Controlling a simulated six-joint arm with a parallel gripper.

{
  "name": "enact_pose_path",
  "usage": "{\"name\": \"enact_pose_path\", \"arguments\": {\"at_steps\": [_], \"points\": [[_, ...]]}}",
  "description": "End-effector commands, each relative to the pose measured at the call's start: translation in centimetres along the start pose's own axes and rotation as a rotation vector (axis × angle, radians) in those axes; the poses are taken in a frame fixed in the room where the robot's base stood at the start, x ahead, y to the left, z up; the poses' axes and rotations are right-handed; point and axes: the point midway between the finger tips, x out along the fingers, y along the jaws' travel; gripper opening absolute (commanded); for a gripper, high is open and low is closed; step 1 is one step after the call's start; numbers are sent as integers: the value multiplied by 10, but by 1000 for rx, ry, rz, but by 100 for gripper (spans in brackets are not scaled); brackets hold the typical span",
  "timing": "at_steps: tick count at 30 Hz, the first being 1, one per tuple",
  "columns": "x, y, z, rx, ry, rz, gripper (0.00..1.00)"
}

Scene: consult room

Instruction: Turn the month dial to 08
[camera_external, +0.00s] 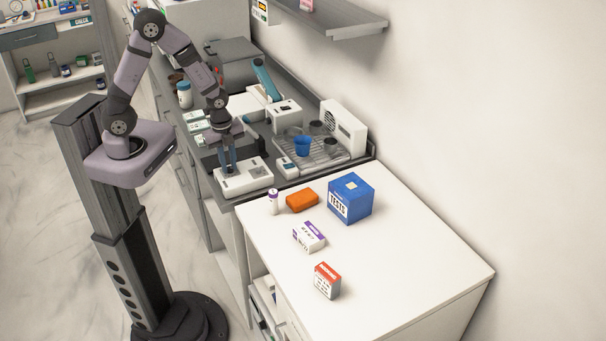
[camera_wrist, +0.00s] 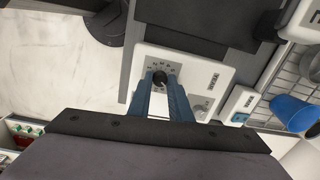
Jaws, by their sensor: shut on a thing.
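The white dial device (camera_external: 247,181) lies on the dark counter, below my wrist in the external view. In the wrist view its white top (camera_wrist: 200,66) carries a dark round dial (camera_wrist: 159,78) ringed by small printed marks. My gripper (camera_external: 231,171) points down over the device's left part. In the wrist view the two blue fingers of my gripper (camera_wrist: 160,83) stand on either side of the dial, shut on it.
A small white device (camera_external: 287,167) and a wire rack (camera_external: 325,153) with a blue cup (camera_external: 302,145) stand right of the dial device. A blue box (camera_external: 351,198), an orange block (camera_external: 302,200) and small boxes lie on the white counter (camera_external: 400,270), whose right part is clear.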

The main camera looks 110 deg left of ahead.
Motion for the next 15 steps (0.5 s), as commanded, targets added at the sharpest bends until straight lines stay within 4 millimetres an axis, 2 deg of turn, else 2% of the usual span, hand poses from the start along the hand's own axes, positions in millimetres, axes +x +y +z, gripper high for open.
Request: {"name": "enact_pose_path", "arguments": {"at_steps": [15], "points": [[-1, -2, 0, 55, 3, -6, 0]]}}
